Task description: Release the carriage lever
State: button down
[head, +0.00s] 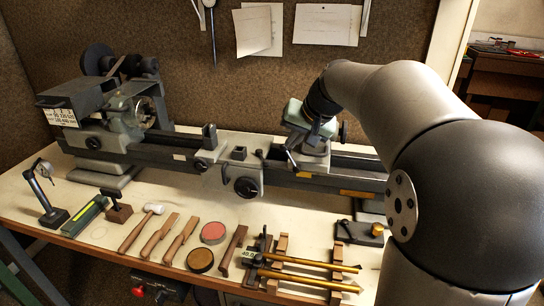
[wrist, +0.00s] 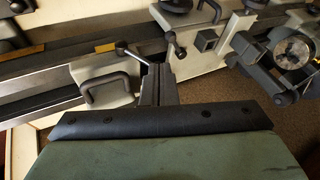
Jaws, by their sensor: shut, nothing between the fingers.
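The pale carriage (head: 240,170) sits mid-bed on the lathe in the head view, and its pale body also shows in the wrist view (wrist: 200,62). A short dark-knobbed lever (head: 259,155) stands on it; the wrist view shows it too (wrist: 172,42). The frames do not settle which is the carriage lever. My gripper (wrist: 158,72) is shut and empty, right of the carriage in the head view (head: 290,149).
A pale block with a black handle (wrist: 105,92) sits on the bed near my fingers. The headstock chuck (wrist: 294,52) is beyond the carriage. Hand tools, including a mallet (head: 140,224), and brass tubes (head: 305,280) lie along the bench front.

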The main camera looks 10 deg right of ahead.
aim_at(263, 159)
jog(key=p+x, duration=0.1)
jog(key=x, duration=0.9)
jog(key=shift+a, duration=0.1)
dwell(0.4)
jog(key=shift+s+a+m+p, duration=0.15)
jog(key=shift+a+m+p, duration=0.05)
jog(key=shift+m+p, duration=0.15)
